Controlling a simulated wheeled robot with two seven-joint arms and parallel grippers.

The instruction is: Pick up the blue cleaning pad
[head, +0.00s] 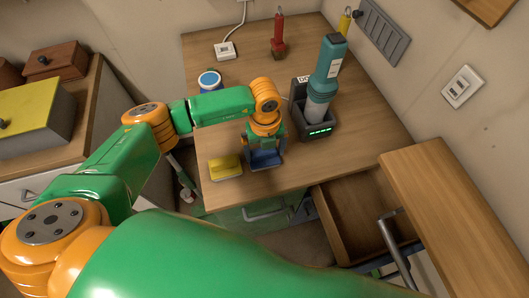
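The blue cleaning pad (267,161) lies at the near part of the wooden tabletop, right of a yellow sponge-like block (225,167). My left gripper (266,154) reaches down over the pad from above. Its two fingers are spread apart, one at each side of the pad. I cannot tell whether they press on it or stand just clear. The gripper hides the pad's far part. The pad seems to be at table level. My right gripper is not in view.
A black charging dock (314,124) holding a teal and grey device (328,70) stands close right of my gripper. A blue-lidded jar (210,81) stands behind my forearm. An open wooden drawer (352,215) lies at the lower right. The back middle of the tabletop is fairly clear.

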